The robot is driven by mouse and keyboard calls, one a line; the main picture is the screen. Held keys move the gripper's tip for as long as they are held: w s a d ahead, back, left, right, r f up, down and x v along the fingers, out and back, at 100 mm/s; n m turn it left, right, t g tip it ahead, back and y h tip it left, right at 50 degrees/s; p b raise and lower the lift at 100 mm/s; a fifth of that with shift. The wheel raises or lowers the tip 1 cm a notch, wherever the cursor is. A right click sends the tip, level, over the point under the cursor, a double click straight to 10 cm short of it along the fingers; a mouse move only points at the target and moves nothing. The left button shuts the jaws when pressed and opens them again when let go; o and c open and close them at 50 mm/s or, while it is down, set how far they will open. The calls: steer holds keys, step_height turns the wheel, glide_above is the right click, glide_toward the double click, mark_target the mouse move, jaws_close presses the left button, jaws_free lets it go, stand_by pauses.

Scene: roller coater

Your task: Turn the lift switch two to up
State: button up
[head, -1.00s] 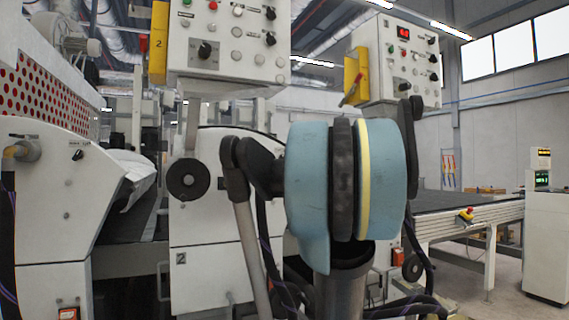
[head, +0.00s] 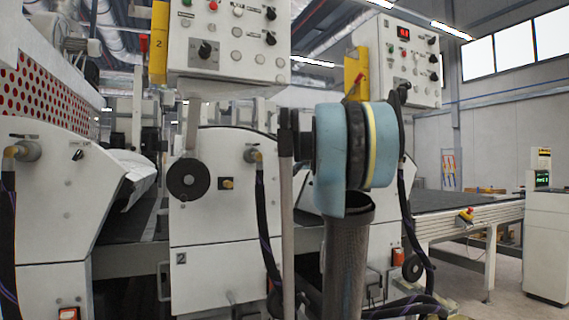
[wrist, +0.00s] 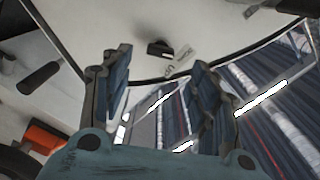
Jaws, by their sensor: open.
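In the wrist view a small black switch (wrist: 160,49) sits on a white machine panel (wrist: 120,25), next to a small pale label (wrist: 179,60). It seems to be the lift switch; its number and setting cannot be read. My gripper (wrist: 160,68) is open and empty, its two fingers apart in front of the panel, with the switch beyond the gap between them. In the head view the white machine marked 2 (head: 215,225) stands in the middle. My blue arm covers its right part and hides my gripper; I cannot make out this switch there.
A control box marked 2 (head: 228,40) hangs above the machine, with another box (head: 405,60) to the right. A black handwheel (head: 188,179) and a hose (head: 265,215) are on the machine's front. A conveyor table (head: 460,207) stands at the right.

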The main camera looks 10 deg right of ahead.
mark_target(284, 159)
steer(key=shift+x, duration=4)
steer(key=shift+c, duration=0.2)
steer(key=c, duration=1)
